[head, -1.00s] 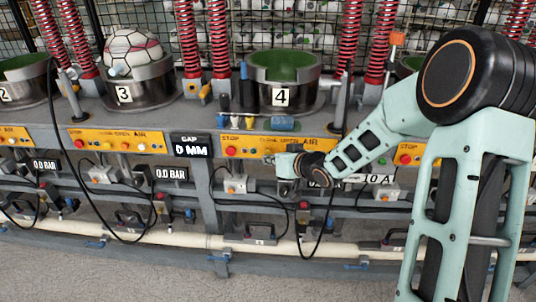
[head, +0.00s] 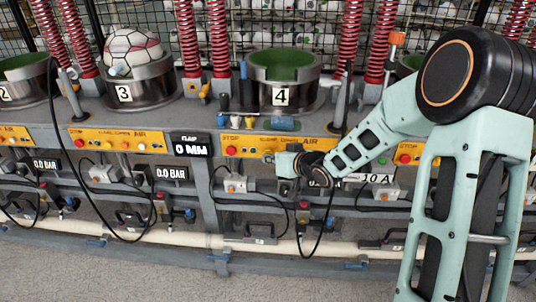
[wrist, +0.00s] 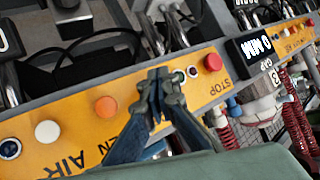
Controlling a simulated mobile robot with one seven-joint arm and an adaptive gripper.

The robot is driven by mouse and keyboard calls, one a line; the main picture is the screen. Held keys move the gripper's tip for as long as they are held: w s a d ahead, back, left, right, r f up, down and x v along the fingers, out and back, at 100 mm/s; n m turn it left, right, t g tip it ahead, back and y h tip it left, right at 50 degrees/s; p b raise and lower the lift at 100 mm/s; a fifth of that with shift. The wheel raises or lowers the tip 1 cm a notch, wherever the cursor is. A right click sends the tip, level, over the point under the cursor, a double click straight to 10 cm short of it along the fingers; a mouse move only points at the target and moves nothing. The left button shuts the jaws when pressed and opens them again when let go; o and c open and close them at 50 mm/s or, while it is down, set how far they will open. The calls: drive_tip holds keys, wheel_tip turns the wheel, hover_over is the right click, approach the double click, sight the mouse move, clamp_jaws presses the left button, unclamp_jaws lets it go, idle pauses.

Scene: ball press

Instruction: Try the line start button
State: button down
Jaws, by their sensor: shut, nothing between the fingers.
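In the wrist view, the yellow control panel (wrist: 75,107) runs diagonally below my gripper (wrist: 160,75). The two fingers are together and empty, covering part of the panel and its lettering. A red button (wrist: 213,62) marked STOP is right of the fingertips, with a small dark round control (wrist: 193,72) between. An orange button (wrist: 105,106), a white button (wrist: 47,131) and a dark round control (wrist: 9,149) lie to the left. I can read no "line start" label. In the head view, my wrist is before the station 4 panel (head: 250,146); contact cannot be told.
A green-lined cup (head: 284,68) marked 4 stands above the panel. A cup (head: 140,88) marked 3 holds a ball (head: 131,52). A display (head: 191,145) reads 0 MM. Hanging black cables, small boxes and a pale pipe (head: 180,239) lie below.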

drive_tip(key=shift+s, duration=0.6)
drive_tip(key=shift+s, duration=0.1)
drive_tip(key=s, duration=0.4)
drive_tip(key=shift+s+b, duration=0.35)
drive_tip(key=shift+s, duration=0.05)
